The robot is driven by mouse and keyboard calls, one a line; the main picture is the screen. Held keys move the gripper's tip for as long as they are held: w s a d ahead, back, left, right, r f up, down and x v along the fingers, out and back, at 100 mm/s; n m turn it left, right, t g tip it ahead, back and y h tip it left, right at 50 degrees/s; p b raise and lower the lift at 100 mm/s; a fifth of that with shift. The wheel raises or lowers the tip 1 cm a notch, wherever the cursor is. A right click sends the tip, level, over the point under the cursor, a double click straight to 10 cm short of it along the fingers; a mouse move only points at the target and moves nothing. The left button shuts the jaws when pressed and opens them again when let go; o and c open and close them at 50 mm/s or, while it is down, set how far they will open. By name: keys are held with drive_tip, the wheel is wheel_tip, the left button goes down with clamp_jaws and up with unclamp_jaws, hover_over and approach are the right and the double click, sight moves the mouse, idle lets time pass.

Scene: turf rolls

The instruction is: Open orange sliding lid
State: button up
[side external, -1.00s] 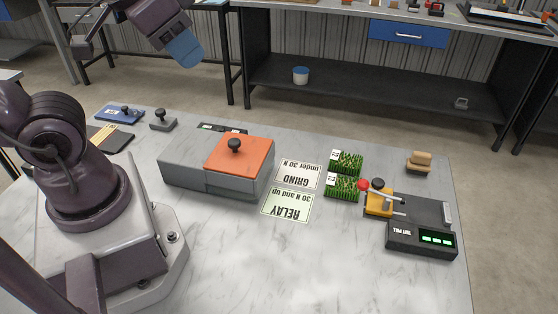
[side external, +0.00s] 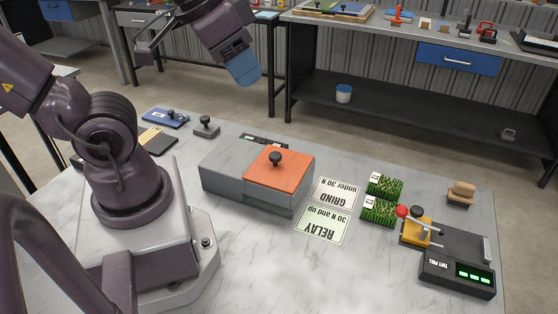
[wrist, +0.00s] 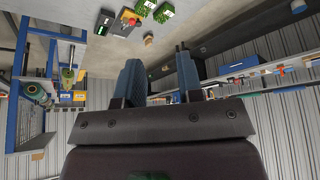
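The orange sliding lid (side external: 290,170) with a black knob (side external: 275,159) lies flat over the right part of the grey box (side external: 222,174). No opening into the box shows. My gripper (side external: 243,72) hangs in the air above and behind the box in the side view, well apart from the lid. In the wrist view, my gripper (wrist: 157,65) has its two blue fingers spread apart with nothing between them. The box and lid are not visible in the wrist view.
GRIND (side external: 334,193) and RELAY (side external: 322,225) cards lie right of the box. Beyond them are turf pieces (side external: 380,210), a pull tester (side external: 455,278) and a wooden block (side external: 461,194). A grey knobbed piece (side external: 207,127) and blue piece (side external: 165,118) lie behind-left. The front tabletop is clear.

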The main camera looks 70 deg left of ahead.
sight(275, 154)
drive_tip(key=o, duration=0.3)
drive_tip(key=w+a+f+g, duration=0.1)
drive_tip(key=w+a+f, duration=0.1)
drive_tip(key=f, duration=0.1)
drive_tip(key=w+a+f+n+g, duration=0.1)
drive_tip(key=w+a+f+g, duration=0.1)
drive_tip(key=a+f, duration=0.1)
drive_tip(key=w+a+f+g, duration=0.2)
drive_tip(key=a+f, duration=0.1)
drive_tip(key=f, duration=0.1)
drive_tip(key=shift+w+f, duration=0.1)
drive_tip(key=shift+f, duration=0.05)
drive_tip(key=shift+m, duration=0.6)
drive_tip(key=f, duration=0.4)
drive_tip(key=w+a+f, duration=0.1)
drive_tip(key=f, duration=0.4)
drive_tip(key=w+f, duration=0.1)
drive_tip(key=f, duration=0.4)
drive_tip(key=shift+w+a+f, duration=0.15)
drive_tip(key=shift+a+f, duration=0.1)
